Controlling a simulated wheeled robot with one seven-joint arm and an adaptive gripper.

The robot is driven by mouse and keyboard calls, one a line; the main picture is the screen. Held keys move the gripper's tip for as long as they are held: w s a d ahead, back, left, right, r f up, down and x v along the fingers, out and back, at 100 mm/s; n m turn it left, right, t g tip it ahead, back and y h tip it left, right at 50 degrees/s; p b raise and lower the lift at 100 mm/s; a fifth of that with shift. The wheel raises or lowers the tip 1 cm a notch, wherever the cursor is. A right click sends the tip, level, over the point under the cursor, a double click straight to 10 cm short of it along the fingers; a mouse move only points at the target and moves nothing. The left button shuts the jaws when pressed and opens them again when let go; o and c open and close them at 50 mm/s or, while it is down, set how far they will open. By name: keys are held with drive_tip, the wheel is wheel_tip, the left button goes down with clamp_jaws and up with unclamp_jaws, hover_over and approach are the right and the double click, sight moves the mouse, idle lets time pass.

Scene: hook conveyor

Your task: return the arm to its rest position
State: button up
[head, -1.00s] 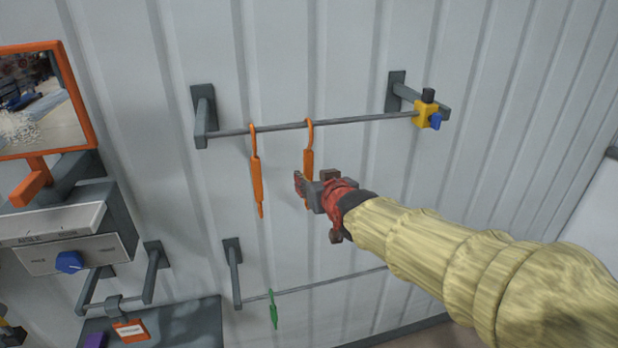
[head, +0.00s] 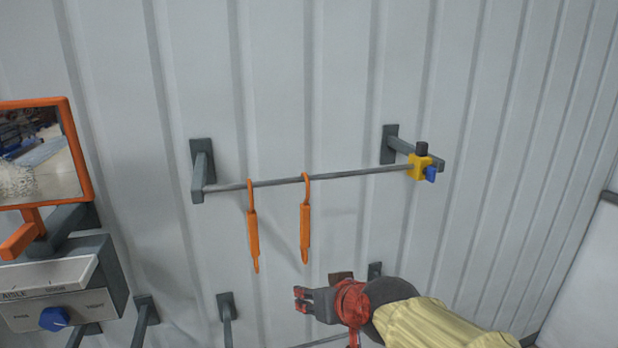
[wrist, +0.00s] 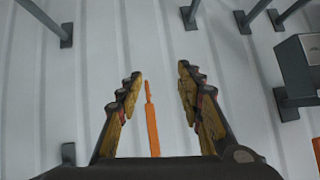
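My gripper (head: 304,299) is in the lower right of the head view, below and right of the two orange hooks. In the wrist view my gripper (wrist: 160,78) has its fingers spread apart with nothing held. The left orange hook (head: 252,235) and the right orange hook (head: 305,228) hang side by side from the upper rail (head: 340,176). One orange hook (wrist: 152,125) shows beyond the gap between the fingers in the wrist view, apart from them.
At left are a control box (head: 60,290) with a blue dial and an orange-framed mirror (head: 45,155). Lower brackets (head: 227,315) stick out from the ribbed wall. The wall above the rail is bare.

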drive_tip(key=s+d+f+m+g+h+b, duration=0.1)
drive_tip(key=s+d+f+b, duration=0.4)
drive_tip(key=s+f+b, duration=0.2)
drive_tip(key=s+d+f+m+g+h+b, duration=0.1)
drive_tip(key=s+d+f+b, duration=0.5)
drive_tip(key=f+b, duration=0.5)
drive_tip(key=s+d+f+m+g+h+b, duration=0.1)
drive_tip(key=s+d+f+b, duration=0.5)
drive_tip(key=f, duration=0.9)
drive_tip(key=s+h+b, duration=0.1)
drive_tip(key=s+b, duration=0.1)
drive_tip(key=b, duration=0.1)
drive_tip(key=shift+s+d+f+g, duration=0.2)
drive_tip(key=shift+s+g, duration=0.1)
drive_tip(key=shift+g, duration=0.1)
